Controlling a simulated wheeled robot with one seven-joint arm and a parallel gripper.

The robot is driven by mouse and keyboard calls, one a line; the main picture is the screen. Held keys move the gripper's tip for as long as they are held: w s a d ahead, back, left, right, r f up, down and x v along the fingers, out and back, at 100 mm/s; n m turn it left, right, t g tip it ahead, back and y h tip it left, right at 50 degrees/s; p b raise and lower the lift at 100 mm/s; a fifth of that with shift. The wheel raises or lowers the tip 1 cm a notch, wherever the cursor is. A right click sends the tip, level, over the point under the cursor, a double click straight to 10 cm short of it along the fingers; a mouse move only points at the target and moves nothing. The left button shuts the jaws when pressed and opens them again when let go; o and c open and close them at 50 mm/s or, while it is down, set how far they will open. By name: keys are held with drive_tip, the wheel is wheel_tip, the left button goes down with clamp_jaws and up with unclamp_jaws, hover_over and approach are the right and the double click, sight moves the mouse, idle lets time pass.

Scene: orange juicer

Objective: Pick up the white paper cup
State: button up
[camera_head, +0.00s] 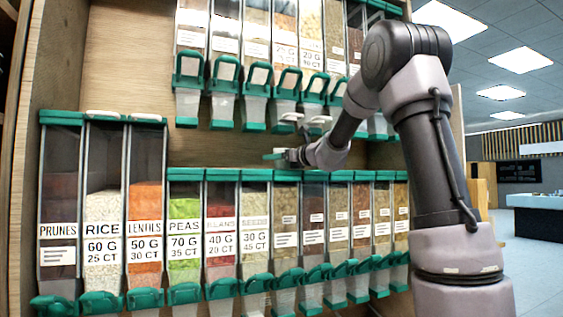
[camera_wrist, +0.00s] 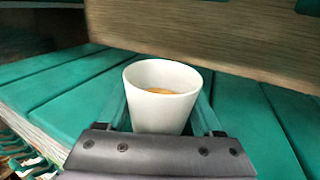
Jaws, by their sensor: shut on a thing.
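The white paper cup (camera_wrist: 162,112) is upright in the middle of the wrist view, with something orange-brown visible inside it. My gripper (camera_wrist: 160,124) has a finger on each side of the cup and is shut on it. The cup's lower part is hidden behind the dark gripper body. In the head view my gripper (camera_head: 280,155) is at the shelf, just above the lids of the lower dispenser row. The cup is too small to make out clearly there. I cannot tell whether its base touches the lids.
Green lids (camera_wrist: 50,88) spread under and around the cup, with a wooden panel (camera_wrist: 215,38) behind. A lower row of labelled dispensers (camera_head: 145,190) fills the shelf. An upper row (camera_head: 255,60) hangs above my gripper, with its green spouts close over it.

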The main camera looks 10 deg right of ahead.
drive_tip(key=shift+r, duration=0.1)
drive_tip(key=shift+r, duration=0.25)
drive_tip(key=v, duration=1.7)
drive_tip(key=w+d+r, duration=0.1)
drive_tip(key=d, duration=0.9)
drive_tip(key=x, duration=1.2)
drive_tip(key=shift+w+d, duration=0.25)
drive_tip(key=shift+w, duration=0.1)
drive_tip(key=shift+x, duration=0.85)
drive_tip(key=x, duration=0.3)
drive_tip(key=shift+w+a+f, duration=0.25)
drive_tip(key=shift+w+f, duration=0.05)
drive_tip(key=shift+s+f, duration=0.1)
drive_tip(key=shift+f, duration=0.3)
drive_tip(key=shift+f, duration=0.15)
